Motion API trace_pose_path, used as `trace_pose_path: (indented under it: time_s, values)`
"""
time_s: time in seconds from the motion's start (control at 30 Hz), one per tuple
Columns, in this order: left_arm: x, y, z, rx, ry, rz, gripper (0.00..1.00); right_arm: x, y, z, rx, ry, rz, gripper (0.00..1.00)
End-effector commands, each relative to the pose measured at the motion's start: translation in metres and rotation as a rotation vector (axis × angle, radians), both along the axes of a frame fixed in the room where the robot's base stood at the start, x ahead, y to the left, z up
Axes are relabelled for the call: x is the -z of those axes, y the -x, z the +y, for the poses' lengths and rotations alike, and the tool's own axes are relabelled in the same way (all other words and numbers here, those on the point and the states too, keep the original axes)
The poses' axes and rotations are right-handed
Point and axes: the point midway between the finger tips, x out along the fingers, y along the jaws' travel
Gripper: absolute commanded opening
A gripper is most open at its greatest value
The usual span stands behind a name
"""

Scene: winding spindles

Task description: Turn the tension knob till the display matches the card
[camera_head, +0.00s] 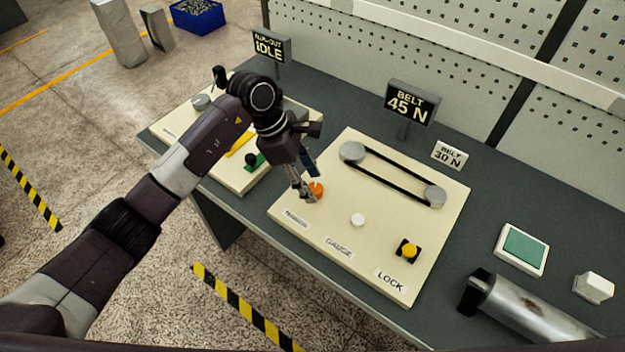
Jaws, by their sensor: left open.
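The orange tension knob (315,190) is on the cream panel (300,231), at its left corner above a small label. My left gripper (308,193) is open, with its fingertips at the knob; part of the knob is hidden behind them, and I cannot tell whether they touch it. The black display (411,103) behind the panel reads "BELT 45 N". My right gripper is not in view.
The panel also carries a belt on two pulleys (393,175), a white gauge button (357,220) and a yellow lock button (409,251). A second panel (234,178) lies left, partly under my arm. A grey cylinder (530,308) and green-topped pad (522,247) lie right.

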Motion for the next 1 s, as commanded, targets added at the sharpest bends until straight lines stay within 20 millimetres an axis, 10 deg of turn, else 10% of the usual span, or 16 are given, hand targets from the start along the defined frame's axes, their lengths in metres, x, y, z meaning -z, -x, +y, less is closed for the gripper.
trace_pose_path:
  time_s: [0.43, 0.8, 1.0]
  values:
    - [0.015, 0.001, -0.006, 0.0, 0.001, -0.001, 0.46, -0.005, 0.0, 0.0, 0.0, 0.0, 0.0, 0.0]
    - [0.015, 0.001, -0.006, 0.0, 0.001, -0.001, 0.06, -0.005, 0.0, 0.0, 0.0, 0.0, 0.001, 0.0]
    - [0.015, 0.001, -0.006, -0.009, 0.001, -0.001, 0.04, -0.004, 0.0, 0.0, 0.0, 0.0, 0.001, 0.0]
